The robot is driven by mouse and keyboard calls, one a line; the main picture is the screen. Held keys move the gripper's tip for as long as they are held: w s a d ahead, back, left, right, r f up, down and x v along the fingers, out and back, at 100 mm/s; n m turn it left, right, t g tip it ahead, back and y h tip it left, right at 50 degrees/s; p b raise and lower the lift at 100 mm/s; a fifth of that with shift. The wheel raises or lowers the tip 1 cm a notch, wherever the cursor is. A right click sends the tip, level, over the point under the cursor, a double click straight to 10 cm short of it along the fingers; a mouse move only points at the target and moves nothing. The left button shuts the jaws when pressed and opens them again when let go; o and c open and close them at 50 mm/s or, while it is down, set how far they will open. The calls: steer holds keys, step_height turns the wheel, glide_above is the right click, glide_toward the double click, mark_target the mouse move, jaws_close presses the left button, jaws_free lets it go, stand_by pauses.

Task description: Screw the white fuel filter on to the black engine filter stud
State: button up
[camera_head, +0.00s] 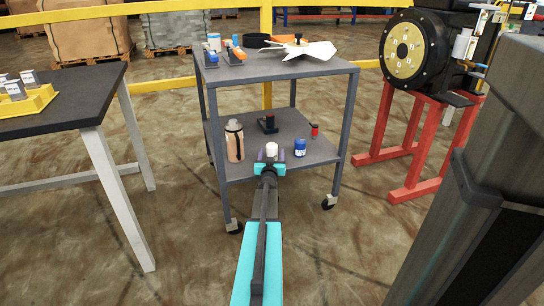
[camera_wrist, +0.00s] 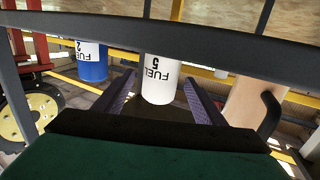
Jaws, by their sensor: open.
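The white fuel filter (camera_head: 271,148), a small cylinder, is at the lower shelf of the grey cart. In the wrist view the white filter (camera_wrist: 160,78) reads "FUEL 5" upside down, between the fingers. My gripper (camera_head: 271,157) is open, its two dark fingers on either side of the filter; contact cannot be told. My gripper also shows in the wrist view (camera_wrist: 160,98). The black engine (camera_head: 440,45) with a yellow disc stands at right on a red stand. I cannot make out the black filter stud on it.
A blue filter (camera_head: 299,147), a beige bottle (camera_head: 235,140), a black-based item (camera_head: 268,122) and a small red item (camera_head: 314,130) share the lower shelf. The cart's top (camera_head: 270,68) is above. A dark table (camera_head: 60,98) stands left.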

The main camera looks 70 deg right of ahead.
mark_target(272, 145)
steer(key=shift+b+x, duration=0.35)
steer(key=shift+x, duration=1)
steer(key=c, duration=1.5)
steer(key=shift+o, duration=0.2)
steer(key=shift+r, duration=0.15)
steer(key=shift+r+p, duration=1.15)
steer(key=shift+r, duration=0.45)
steer(key=shift+s+a+r, duration=0.1)
steer(key=shift+a+r, duration=0.05)
steer(key=shift+a, duration=0.1)
steer(key=s+d+p+v, duration=0.1)
steer(key=s+p+v, duration=0.2)
steer(key=v, duration=1.2)
steer(key=shift+r+p, duration=0.2)
steer(key=shift+p, duration=0.3)
steer(key=shift+a, duration=0.15)
